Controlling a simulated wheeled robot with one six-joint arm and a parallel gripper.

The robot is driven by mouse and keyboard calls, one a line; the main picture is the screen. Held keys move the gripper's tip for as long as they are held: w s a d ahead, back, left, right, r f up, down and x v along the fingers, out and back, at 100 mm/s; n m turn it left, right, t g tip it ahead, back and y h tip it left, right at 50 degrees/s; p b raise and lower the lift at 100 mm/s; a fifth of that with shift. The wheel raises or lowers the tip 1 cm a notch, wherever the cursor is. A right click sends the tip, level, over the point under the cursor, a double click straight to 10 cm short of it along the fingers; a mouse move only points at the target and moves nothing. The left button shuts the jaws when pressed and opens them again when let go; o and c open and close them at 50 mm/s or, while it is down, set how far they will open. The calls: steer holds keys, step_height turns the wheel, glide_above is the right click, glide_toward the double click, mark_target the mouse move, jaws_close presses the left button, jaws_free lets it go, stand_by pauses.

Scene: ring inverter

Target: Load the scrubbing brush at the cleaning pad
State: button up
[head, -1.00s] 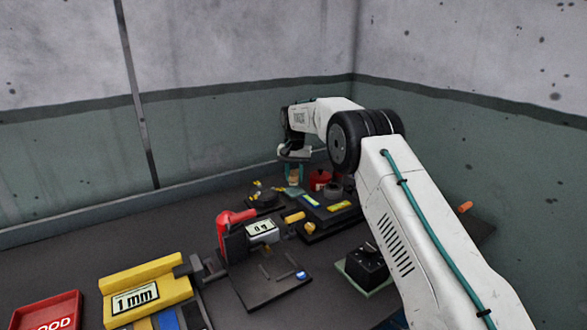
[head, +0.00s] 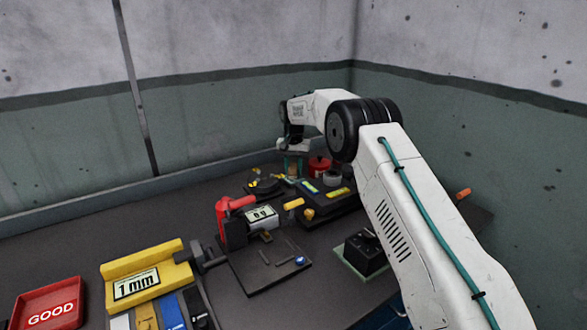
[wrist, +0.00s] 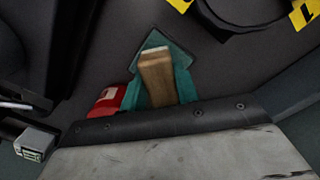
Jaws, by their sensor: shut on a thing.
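My gripper (head: 293,167) is at the far back of the bench, its teal fingers pointing down. In the wrist view my gripper (wrist: 160,88) is shut on a wooden block-like piece (wrist: 157,72), apparently the scrubbing brush's handle. Bristles are not visible there. In the head view the tan brush (head: 292,172) is small between the fingers. A teal diamond-shaped patch (wrist: 168,42) lies just beyond the wooden piece in the wrist view, perhaps the cleaning pad. I cannot tell whether the brush touches it.
A red container (head: 319,164) stands close right of my gripper and also shows in the wrist view (wrist: 107,101). A dark round fixture with yellow marks (head: 264,184) is to the left.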

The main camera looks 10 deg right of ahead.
mark_target(294, 166)
steer(key=shift+f, duration=0.6)
stand_by(1.2)
steer(key=shift+r, duration=3.55)
